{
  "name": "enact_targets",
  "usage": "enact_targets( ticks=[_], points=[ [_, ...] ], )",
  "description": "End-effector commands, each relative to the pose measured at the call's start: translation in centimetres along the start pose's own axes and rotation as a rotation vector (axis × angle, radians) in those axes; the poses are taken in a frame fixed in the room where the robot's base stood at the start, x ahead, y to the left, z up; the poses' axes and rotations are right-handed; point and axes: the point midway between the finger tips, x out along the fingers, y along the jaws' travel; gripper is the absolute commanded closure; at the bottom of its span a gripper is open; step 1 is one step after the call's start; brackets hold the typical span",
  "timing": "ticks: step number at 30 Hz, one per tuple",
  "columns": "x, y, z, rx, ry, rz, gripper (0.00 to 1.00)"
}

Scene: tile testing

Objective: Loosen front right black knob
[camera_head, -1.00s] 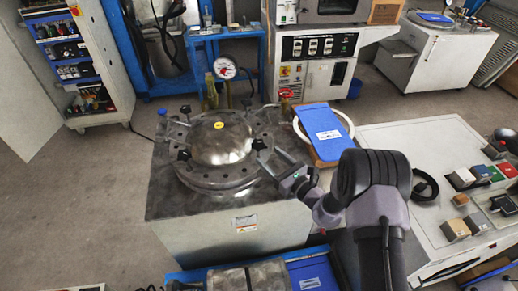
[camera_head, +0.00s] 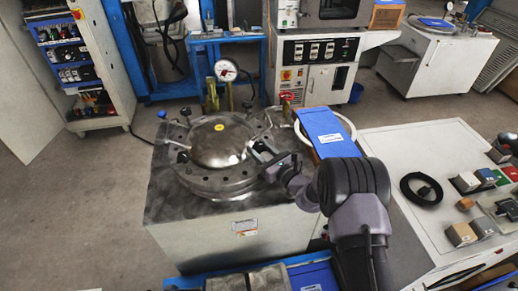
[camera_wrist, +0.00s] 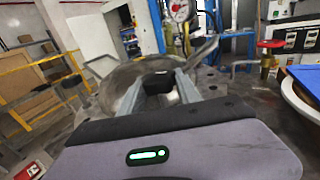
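The front right black knob (camera_wrist: 158,82) sits between the two fingers of my gripper (camera_wrist: 161,88) in the wrist view. One finger is on each side of it, with little or no gap; I cannot tell whether they press on it. In the head view my gripper (camera_head: 264,154) is at the front right of the round metal vessel lid (camera_head: 222,145), where the fingers and arm partly hide this knob. Other black knobs show at the back left of the lid, one of them here (camera_head: 186,111).
A blue binder (camera_head: 325,131) lies over a white round rim just right of my gripper. A pressure gauge (camera_head: 227,70) stands behind the vessel. A white control bench (camera_head: 418,150) with a coiled black cable is at the right. The floor at the left is clear.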

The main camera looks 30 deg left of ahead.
Motion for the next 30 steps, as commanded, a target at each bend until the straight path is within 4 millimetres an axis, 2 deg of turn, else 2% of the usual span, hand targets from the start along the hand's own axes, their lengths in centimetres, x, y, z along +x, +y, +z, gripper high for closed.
enact_targets(
  ticks=[11,22,30],
  points=[
    [-0.03,-0.09,-0.31,-0.003,0.0,0.066,1.0],
    [-0.01,-0.2,-0.73,-0.006,-0.001,0.359,1.0],
    [-0.03,-0.07,-0.21,-0.003,0.001,0.565,1.0]
  ],
)
